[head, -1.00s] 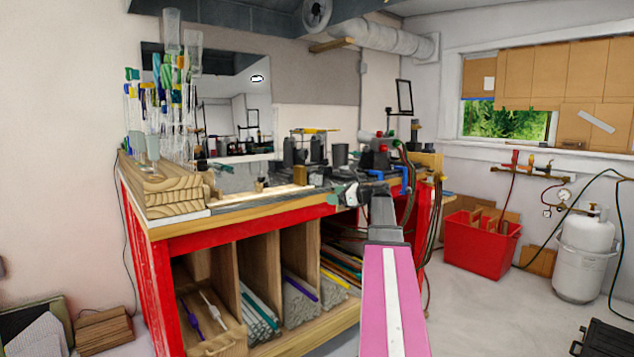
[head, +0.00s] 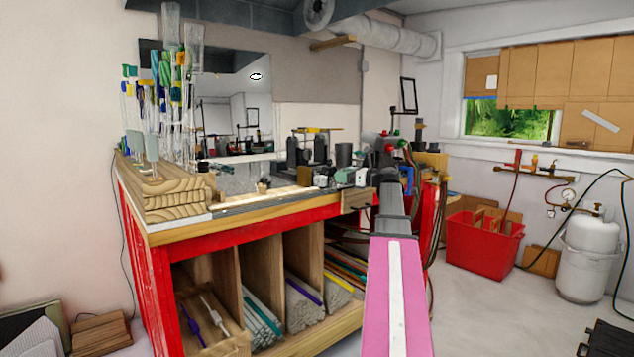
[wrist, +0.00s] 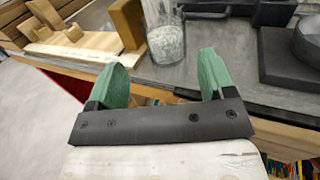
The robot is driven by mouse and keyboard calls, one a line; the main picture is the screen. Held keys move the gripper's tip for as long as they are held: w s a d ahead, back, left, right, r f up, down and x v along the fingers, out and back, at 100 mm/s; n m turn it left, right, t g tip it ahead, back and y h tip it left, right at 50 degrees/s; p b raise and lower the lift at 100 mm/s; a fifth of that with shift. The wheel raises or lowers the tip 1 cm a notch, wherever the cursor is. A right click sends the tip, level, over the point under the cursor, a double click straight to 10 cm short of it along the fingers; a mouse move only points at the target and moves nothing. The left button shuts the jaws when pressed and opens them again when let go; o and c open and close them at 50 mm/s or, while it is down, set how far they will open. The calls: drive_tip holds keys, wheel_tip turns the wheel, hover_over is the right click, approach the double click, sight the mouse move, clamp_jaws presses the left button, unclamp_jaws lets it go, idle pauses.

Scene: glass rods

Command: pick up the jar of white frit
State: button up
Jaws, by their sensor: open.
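The jar of white frit (wrist: 166,42) is a clear glass jar with white grains in its lower part. It stands on the grey bench top near the front edge, at the top middle of the wrist view. My gripper (wrist: 160,66) has green fingers, spread apart and empty. The jar shows just beyond the fingertips, roughly between them, and its top is cut off by the frame. In the head view my gripper (head: 350,176) is small at the bench's front edge. I cannot make out the jar there.
Wooden blocks (wrist: 126,22) and a light wooden board (wrist: 70,50) lie left of the jar. A dark round dish on a base (wrist: 304,45) stands to the right. In the head view the bench (head: 250,234) holds torches and tools, with rods in bins below.

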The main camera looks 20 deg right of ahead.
sight(327, 172)
drive_tip(key=x, duration=1)
drive_tip(key=shift+w+a+r, duration=0.15)
drive_tip(key=shift+w, duration=0.25)
drive_tip(key=c, duration=0.8)
